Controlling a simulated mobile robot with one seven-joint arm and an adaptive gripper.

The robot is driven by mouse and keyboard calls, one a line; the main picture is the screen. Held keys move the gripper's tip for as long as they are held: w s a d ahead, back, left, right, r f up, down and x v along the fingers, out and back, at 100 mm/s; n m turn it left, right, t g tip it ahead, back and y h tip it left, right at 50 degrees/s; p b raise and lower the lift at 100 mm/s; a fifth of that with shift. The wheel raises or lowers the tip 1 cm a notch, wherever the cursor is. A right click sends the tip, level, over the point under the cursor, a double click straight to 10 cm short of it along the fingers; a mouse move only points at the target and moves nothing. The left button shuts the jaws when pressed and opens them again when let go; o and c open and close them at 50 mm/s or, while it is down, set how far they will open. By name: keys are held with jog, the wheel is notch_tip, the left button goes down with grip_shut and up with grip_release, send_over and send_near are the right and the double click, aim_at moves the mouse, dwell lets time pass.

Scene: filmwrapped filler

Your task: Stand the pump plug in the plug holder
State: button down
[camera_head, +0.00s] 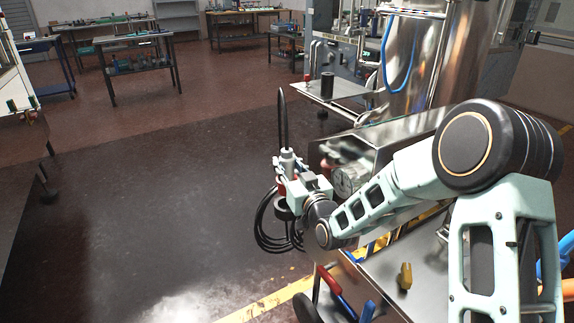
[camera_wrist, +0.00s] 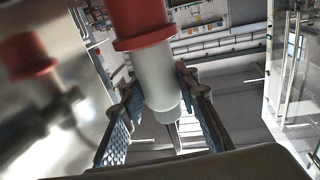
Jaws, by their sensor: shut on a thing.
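My gripper (camera_wrist: 160,84) is shut on the pump plug (camera_wrist: 155,72), which has a pale grey body and a red collar. The fingers press its grey part from both sides. In the head view the plug (camera_head: 288,163) hangs in front of the steel machine, roughly upright, with a black cable rising from its top. My gripper (camera_head: 303,180) reaches it from the right and hides part of it. A dark upright cylinder (camera_head: 327,86) stands on a steel shelf (camera_head: 345,96) behind; I cannot tell whether it is the plug holder.
A coil of black cable (camera_head: 268,232) hangs below the plug. A steel cabinet with a gauge (camera_head: 348,180) is close to my gripper, and a steel tank (camera_head: 425,60) stands behind. A yellow knob (camera_head: 405,276) sits on the front steel top. Open floor lies left.

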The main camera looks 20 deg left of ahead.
jog(key=shift+f+b, duration=3.55)
jog(key=shift+b, duration=0.15)
jog(key=shift+f+b, duration=0.3)
jog(key=shift+b, duration=0.3)
jog(key=c, duration=1.4)
grip_release()
jog(key=shift+f, duration=0.1)
jog(key=shift+s+d, duration=0.1)
